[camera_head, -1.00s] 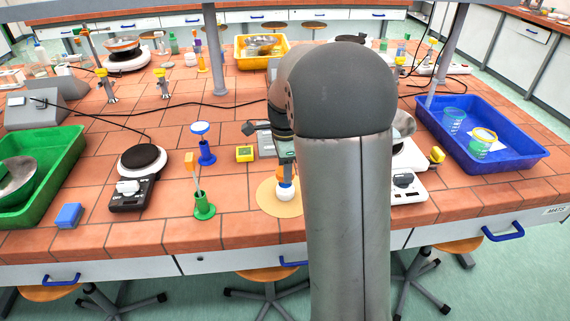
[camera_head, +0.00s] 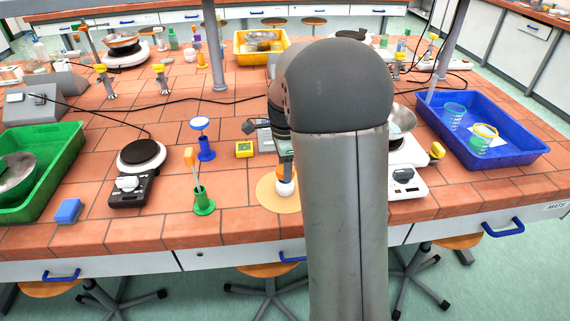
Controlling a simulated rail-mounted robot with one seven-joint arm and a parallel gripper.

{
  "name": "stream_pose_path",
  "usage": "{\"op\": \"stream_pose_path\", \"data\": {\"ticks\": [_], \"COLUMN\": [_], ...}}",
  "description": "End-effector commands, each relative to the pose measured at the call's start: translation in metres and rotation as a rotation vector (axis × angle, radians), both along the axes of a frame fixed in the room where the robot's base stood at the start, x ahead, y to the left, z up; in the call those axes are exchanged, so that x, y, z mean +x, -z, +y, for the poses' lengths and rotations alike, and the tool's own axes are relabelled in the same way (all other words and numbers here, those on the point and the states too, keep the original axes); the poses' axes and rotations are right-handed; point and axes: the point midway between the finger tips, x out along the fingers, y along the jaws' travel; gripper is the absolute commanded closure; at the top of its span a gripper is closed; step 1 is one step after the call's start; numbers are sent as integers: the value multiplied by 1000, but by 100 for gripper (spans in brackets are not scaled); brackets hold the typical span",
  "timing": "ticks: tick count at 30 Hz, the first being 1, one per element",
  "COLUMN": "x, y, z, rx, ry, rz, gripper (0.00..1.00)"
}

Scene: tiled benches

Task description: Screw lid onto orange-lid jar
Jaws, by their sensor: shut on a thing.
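A small white jar (camera_head: 285,188) stands on a round tan mat (camera_head: 268,197) near the front edge of the bench. My gripper (camera_head: 284,168) points down directly above the jar, partly hidden by my arm. It is shut on the orange lid (camera_head: 282,174), which shows at the jar's top. The lid is at or just over the jar's mouth; I cannot tell whether it sits level or how far the threads engage.
A green stand with an orange-topped tool (camera_head: 204,202) and a blue stand (camera_head: 206,150) are to the left. A black hotplate (camera_head: 134,188) is farther left. A white hotplate (camera_head: 411,183) and a blue tray (camera_head: 530,150) are to the right.

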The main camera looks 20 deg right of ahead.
Motion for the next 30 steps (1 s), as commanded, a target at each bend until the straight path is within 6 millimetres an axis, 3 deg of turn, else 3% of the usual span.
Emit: {"op": "stream_pose_path", "data": {"ticks": [30], "x": [0], "y": [15], "z": [0], "rx": [0], "ry": [-1], "rz": [0], "gripper": [85]}}
